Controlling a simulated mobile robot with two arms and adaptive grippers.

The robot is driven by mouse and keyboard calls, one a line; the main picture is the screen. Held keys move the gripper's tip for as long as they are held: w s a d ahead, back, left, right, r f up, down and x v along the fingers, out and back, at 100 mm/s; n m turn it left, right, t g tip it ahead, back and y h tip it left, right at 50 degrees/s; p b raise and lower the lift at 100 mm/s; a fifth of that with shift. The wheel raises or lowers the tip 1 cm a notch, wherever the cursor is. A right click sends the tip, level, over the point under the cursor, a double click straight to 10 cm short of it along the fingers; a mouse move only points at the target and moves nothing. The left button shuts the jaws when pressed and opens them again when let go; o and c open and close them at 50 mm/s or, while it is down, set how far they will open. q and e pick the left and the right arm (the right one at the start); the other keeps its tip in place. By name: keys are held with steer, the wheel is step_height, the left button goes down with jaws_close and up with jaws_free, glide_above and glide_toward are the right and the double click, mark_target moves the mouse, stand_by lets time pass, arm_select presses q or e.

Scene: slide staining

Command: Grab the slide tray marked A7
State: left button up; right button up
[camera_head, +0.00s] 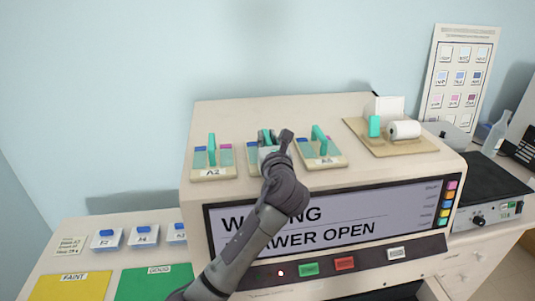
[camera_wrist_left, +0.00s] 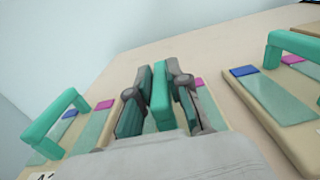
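Three slide trays with teal handles stand in a row on the machine top. The left tray (camera_head: 213,174) reads A2; the right tray (camera_head: 324,163) has a label too small to read surely. The middle tray (camera_head: 252,170) is partly hidden by my left gripper (camera_head: 275,138), and its label is covered, so I cannot confirm A7. In the left wrist view, the fingers of my left gripper (camera_wrist_left: 160,88) stand close on both sides of the middle tray's upright handle (camera_wrist_left: 160,100) and appear closed on it. The tray appears to rest on the surface. My right gripper is not in view.
The neighbouring trays stand close on both sides. A board with a paper roll (camera_head: 404,130) lies to the right. The machine screen (camera_head: 330,222) shows "DRAWER OPEN". A green mat (camera_head: 158,284) and yellow mat (camera_head: 72,287) lie lower left, near several small blue-topped holders.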

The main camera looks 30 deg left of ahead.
arm_select(q)
jaws_close()
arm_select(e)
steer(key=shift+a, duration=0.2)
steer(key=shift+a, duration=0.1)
